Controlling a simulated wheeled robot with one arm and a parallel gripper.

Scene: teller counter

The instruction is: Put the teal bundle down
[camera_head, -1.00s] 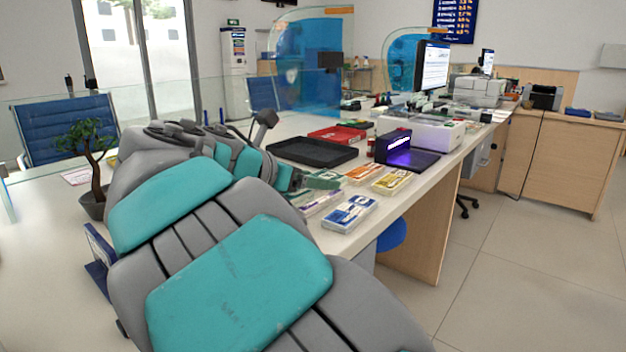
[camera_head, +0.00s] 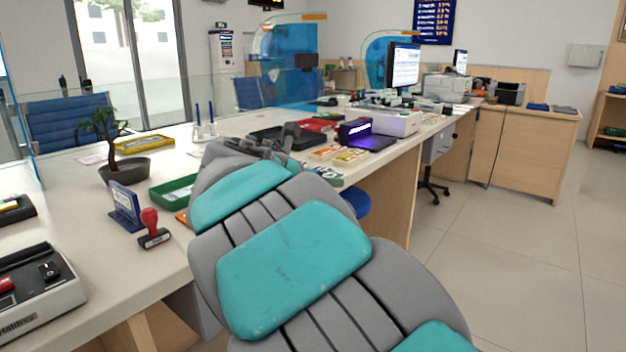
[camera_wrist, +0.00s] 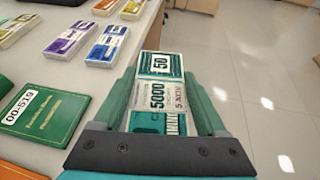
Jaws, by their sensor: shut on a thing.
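In the wrist view, the teal bundle (camera_wrist: 160,95) is a stack of banknotes with a white band marked 5000. My gripper (camera_wrist: 161,78) is shut on it, with a green finger on each side. The bundle shows against the floor, just right of the counter's edge; its height over the counter is hard to tell. In the head view my arm hides the gripper and the bundle.
The counter (camera_head: 85,233) holds a purple bundle (camera_wrist: 70,39), a blue bundle (camera_wrist: 107,45) and a green booklet (camera_wrist: 42,108). A black tray (camera_head: 302,143), purple-lit device (camera_head: 369,141), green tray (camera_head: 171,193), red-handled stamp (camera_head: 153,235) and potted bonsai (camera_head: 124,171) stand along it.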

